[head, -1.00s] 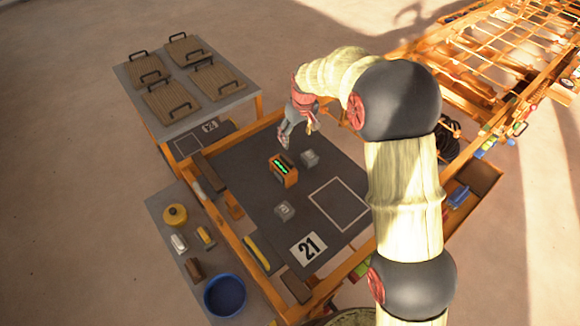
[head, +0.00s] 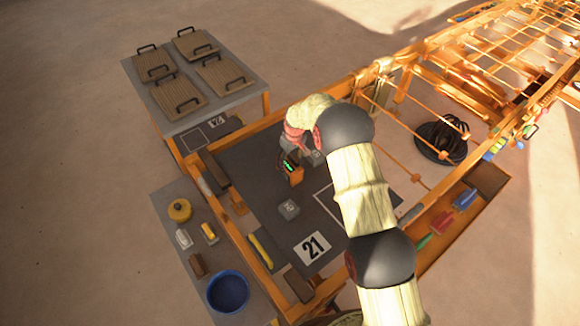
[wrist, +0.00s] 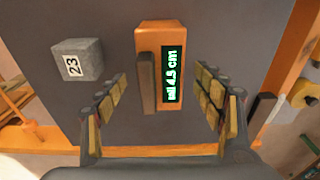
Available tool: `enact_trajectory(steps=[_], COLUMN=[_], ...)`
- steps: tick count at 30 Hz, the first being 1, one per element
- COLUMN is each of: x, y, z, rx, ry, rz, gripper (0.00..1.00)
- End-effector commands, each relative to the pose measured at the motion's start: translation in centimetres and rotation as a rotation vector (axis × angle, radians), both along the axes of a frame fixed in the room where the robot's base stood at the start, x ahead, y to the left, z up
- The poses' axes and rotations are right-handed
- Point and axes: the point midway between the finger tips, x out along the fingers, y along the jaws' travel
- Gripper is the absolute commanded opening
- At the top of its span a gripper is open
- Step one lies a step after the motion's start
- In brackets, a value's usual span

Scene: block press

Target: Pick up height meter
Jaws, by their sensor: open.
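The height meter (wrist: 162,60) is an orange box with a dark bar and a green digital display on its face. In the wrist view it lies ahead of my gripper (wrist: 163,105), with its near end between the two open fingers. The fingers stand apart from its sides, and nothing is held. In the head view the height meter (head: 293,173) is on the dark work mat, partly hidden by my wrist. My gripper's fingers are mostly hidden there behind my arm.
A grey block marked 23 (wrist: 77,60) sits left of the meter in the wrist view. An orange frame (head: 248,245) borders the mat. A blue bowl (head: 228,292) stands on the side table.

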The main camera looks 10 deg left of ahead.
Motion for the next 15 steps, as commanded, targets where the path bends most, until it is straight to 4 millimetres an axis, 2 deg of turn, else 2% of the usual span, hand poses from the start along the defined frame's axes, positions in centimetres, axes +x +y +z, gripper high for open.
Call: enact_trajectory(steps=[3, 8, 15], x=[0.0, 0.2, 0.3], y=[0.3, 0.6, 0.7], z=[-1.9, -3.8, -4.3], rx=[-0.001, 0.000, 0.001], ry=[0.002, 0.001, -0.001], rz=[0.001, 0.000, 0.001], gripper=[0.68, 0.68, 0.68])
